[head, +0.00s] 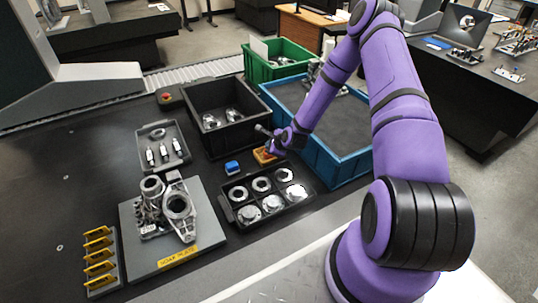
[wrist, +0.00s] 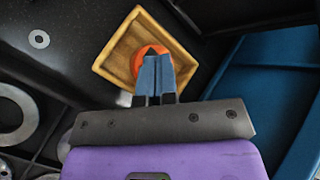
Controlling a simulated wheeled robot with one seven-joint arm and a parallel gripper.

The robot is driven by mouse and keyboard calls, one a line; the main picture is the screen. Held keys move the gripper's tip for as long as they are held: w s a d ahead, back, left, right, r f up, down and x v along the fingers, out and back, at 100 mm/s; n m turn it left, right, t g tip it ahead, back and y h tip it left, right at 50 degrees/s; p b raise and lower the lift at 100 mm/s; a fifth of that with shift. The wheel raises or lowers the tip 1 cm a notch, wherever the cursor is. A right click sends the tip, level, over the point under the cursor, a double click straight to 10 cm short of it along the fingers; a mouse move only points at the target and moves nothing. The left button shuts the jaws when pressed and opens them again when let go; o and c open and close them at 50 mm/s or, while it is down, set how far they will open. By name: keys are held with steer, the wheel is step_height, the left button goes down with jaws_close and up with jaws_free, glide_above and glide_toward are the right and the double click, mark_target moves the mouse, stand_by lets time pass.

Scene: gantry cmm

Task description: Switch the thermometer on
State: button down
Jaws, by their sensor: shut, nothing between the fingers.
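My gripper (wrist: 154,62) is shut and empty, its blue fingertips side by side over a round orange part (wrist: 138,58). The fingers hide some of this part, and I cannot tell whether they touch it. The orange part sits inside a small square wooden tray (wrist: 105,66). In the head view the tray (head: 262,157) is partly hidden by my gripper (head: 270,149). I cannot tell for certain whether the orange part is the thermometer; no display or switch mark is readable.
A small blue block (head: 232,168) lies left of the wooden tray. A black tray of metal rings (head: 228,208) is in front, a black bin (head: 213,93) behind, and a blue bin (head: 320,166) to the right. A grey plate (head: 135,262) holds metal castings.

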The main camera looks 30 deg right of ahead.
steer(key=shift+f, duration=0.1)
stand_by(0.4)
steer(key=shift+f, duration=0.3)
steer(key=shift+f, duration=0.25)
stand_by(0.4)
steer(key=shift+r, duration=0.65)
steer(key=shift+r, duration=0.1)
steer(key=shift+r, duration=2.95)
